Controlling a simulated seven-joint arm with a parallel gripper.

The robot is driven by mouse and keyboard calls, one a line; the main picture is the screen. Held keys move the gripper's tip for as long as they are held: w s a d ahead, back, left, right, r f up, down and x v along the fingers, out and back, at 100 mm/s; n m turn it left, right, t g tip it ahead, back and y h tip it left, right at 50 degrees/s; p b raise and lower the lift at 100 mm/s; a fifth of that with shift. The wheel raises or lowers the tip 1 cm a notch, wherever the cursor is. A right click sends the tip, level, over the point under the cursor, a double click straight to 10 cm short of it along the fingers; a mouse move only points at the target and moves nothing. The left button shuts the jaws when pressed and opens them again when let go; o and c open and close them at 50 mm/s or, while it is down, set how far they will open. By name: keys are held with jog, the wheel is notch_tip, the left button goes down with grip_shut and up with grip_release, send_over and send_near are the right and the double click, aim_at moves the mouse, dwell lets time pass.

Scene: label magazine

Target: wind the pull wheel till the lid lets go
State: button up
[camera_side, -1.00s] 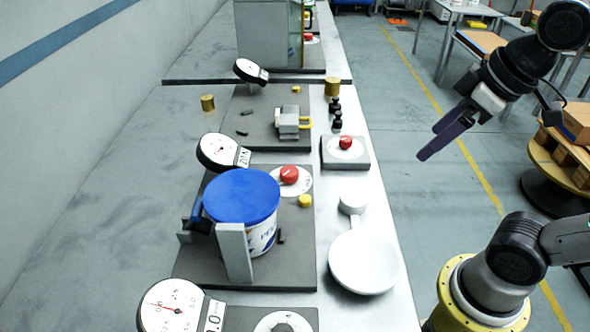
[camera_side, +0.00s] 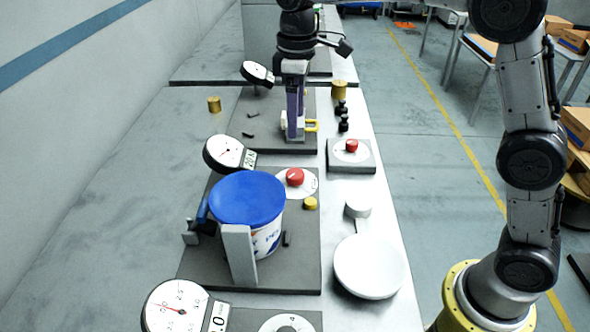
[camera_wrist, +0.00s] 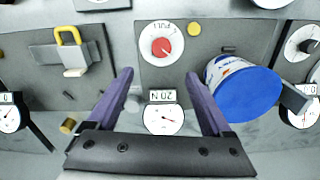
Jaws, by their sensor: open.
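A white tub (camera_side: 268,238) with a blue lid (camera_side: 247,197) stands upright on a dark plate, between a grey upright (camera_side: 238,254) and a blue-and-black clamp (camera_side: 203,217). The lid sits on the tub. Behind the tub, a red wheel (camera_side: 295,177) sits on a white dial. A round gauge (camera_side: 225,152) marked 20 N stands at the plate's back left. My gripper (camera_side: 295,138) points down, seen edge-on, in front of the padlock fixture. In the wrist view my gripper (camera_wrist: 160,73) is open and empty, with the red wheel (camera_wrist: 161,46) just beyond its fingertips. The tub (camera_wrist: 218,68) is to the right.
A padlock fixture (camera_side: 312,125) stands behind the tub plate. A second red knob (camera_side: 352,146) sits on a separate block to the right. A white pan-shaped piece (camera_side: 370,266), a small yellow knob (camera_side: 310,203) and another gauge (camera_side: 175,308) are nearby. The bench's left side is clear.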

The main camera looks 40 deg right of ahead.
aim_at(295, 173)
notch_tip(295, 173, down, 14)
jog(key=shift+a+f, duration=0.15)
jog(key=shift+f, duration=0.1)
dwell(0.3)
grip_shut()
jog(key=shift+r+m, duration=0.1)
jog(key=shift+m, duration=2.5)
grip_release()
